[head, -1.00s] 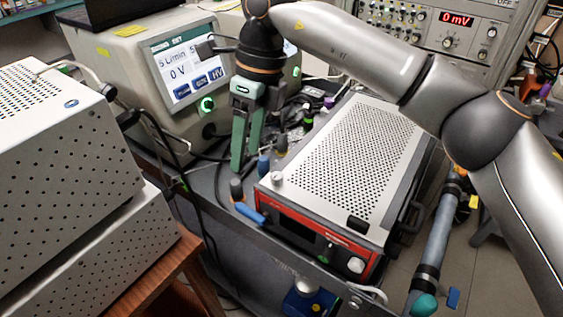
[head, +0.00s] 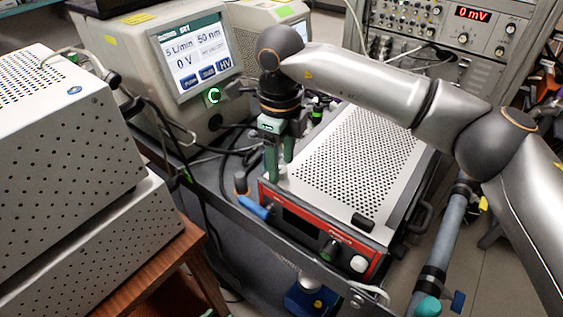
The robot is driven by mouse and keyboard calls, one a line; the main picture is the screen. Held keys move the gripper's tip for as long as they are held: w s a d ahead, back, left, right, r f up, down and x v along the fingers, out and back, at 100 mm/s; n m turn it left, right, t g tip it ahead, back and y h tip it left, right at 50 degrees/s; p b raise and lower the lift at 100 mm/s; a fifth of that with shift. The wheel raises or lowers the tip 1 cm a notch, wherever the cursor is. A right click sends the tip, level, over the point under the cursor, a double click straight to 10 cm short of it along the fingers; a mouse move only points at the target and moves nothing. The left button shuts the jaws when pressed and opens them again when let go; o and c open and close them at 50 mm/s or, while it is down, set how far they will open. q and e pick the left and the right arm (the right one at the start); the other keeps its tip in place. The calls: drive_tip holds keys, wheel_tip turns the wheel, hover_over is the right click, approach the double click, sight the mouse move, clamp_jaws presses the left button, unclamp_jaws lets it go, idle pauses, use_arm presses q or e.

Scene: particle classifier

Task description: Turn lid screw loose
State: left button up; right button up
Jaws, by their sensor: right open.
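The lid screw (head: 281,171) is a small pale knob at the left front corner of the perforated grey lid (head: 355,155), on the red-fronted box. Only part of it shows between the fingers. My right gripper (head: 279,168) has green fingers that point down, one to each side of the screw in this view. The fingers are apart and open. Whether they touch the screw cannot be told. My left gripper is out of view.
A blue-handled tool (head: 254,206) lies left of the box's front corner. The display instrument (head: 190,65) stands behind on the left. A perforated white cabinet (head: 65,140) fills the left side. A grey pipe (head: 444,240) stands at right.

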drive_tip(key=shift+f, duration=0.4)
drive_tip(key=shift+c, duration=0.3)
clamp_jaws()
